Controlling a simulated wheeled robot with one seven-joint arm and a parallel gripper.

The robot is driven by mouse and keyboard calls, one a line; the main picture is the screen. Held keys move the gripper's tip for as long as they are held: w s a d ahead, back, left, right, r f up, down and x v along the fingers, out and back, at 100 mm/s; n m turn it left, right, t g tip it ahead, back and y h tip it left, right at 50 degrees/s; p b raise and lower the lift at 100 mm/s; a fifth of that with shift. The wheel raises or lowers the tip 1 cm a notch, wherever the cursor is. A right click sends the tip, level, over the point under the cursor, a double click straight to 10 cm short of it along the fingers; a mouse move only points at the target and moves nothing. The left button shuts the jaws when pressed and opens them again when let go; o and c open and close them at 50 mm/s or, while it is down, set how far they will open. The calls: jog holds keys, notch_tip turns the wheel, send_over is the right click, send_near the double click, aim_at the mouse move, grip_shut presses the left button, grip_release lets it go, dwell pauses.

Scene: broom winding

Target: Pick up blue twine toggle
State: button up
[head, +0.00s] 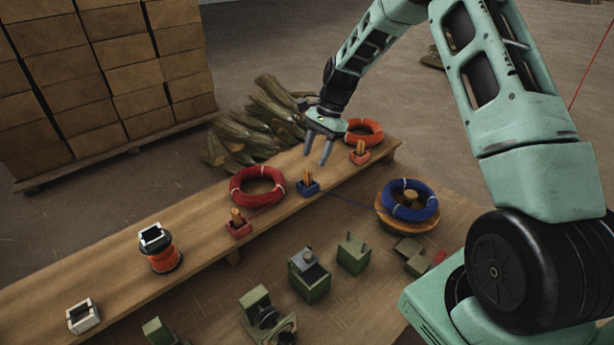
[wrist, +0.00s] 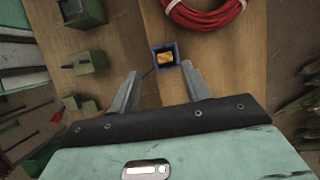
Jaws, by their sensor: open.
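The blue twine toggle is a wooden peg (head: 307,178) standing in a small blue holder (head: 308,189) on the wooden bench. In the wrist view the peg (wrist: 165,58) shows from above inside the square blue holder (wrist: 154,66), just beyond and between my fingertips. My gripper (head: 319,158) is open and empty, above the bench and slightly right of the toggle. It also shows in the wrist view (wrist: 161,72), its two fingers apart. A blue line runs from the holder toward a blue twine coil (head: 408,200) on a round wooden stand at the right.
A red coil (head: 258,187) and red-held peg (head: 237,222) lie left on the bench (head: 205,240). An orange coil (head: 364,132) and orange-held peg (head: 360,152) are to the right. Green machine blocks (head: 309,280) stand in front; brushwood (head: 255,120) lies behind.

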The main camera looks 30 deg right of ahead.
aim_at(308, 171)
jog(key=shift+w+p+x, duration=0.15)
jog(key=shift+p+x, duration=0.6)
jog(key=shift+x, duration=1)
jog(key=shift+w+p+x, duration=0.2)
jog(key=shift+p+x, duration=0.55)
jog(key=shift+x, duration=1)
jog(key=shift+d, duration=0.1)
grip_shut()
